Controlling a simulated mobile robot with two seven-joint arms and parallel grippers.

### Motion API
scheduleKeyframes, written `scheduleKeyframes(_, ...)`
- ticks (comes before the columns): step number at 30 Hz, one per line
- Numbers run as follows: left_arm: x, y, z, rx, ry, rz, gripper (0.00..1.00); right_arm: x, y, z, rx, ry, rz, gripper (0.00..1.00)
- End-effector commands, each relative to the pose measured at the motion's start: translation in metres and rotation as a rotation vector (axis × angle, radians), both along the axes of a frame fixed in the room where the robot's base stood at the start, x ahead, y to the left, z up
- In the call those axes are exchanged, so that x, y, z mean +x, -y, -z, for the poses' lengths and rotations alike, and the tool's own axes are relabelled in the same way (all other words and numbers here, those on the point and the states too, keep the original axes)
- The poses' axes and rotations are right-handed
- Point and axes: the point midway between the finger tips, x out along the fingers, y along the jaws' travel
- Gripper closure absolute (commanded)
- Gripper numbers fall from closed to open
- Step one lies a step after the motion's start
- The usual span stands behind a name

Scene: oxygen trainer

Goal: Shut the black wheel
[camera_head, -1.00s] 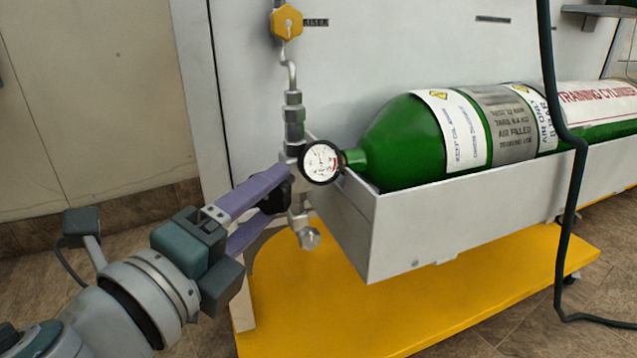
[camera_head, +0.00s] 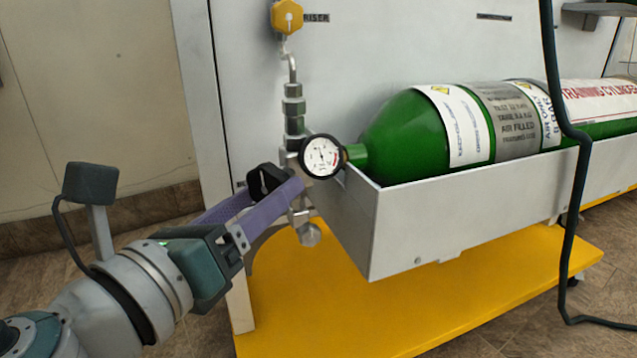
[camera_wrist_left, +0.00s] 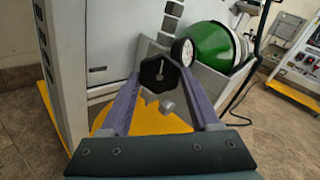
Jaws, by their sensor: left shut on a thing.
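The black wheel (camera_head: 262,178) is on the valve at the neck end of the green cylinder (camera_head: 405,140), left of the round white gauge (camera_head: 322,156). My left gripper (camera_head: 277,187) is shut on the wheel, with its purple fingers on either side of it. The left wrist view shows the wheel's dark many-sided face with a light mark (camera_wrist_left: 158,72) between the two fingers (camera_wrist_left: 160,82). In the head view the fingers hide part of the wheel. My right gripper is not in view.
A yellow knob (camera_head: 287,17) is above on the pipe, and a metal fitting (camera_head: 309,234) hangs below the valve. The white cradle (camera_head: 460,220) stands close right. A dark hose (camera_head: 572,180) hangs at the right. Free room lies left of the panel.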

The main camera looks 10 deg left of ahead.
Motion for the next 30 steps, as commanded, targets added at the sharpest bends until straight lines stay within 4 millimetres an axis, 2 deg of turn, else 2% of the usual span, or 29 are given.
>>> scheduleKeyframes(9,0.0001,-0.0002,-0.0002,0.106,0.027,0.002,0.93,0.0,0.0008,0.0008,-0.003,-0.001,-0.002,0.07)
scheduleKeyframes(24,0.0002,-0.0003,-0.0004,0.125,0.032,0.001,0.93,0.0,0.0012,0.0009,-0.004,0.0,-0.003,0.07)
scheduleKeyframes(25,0.0003,-0.0003,-0.0004,0.125,0.032,0.001,0.36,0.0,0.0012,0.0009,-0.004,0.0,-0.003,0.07)
scheduleKeyframes(30,0.0003,-0.0004,-0.0004,0.123,0.032,0.001,0.17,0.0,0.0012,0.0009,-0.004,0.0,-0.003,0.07)
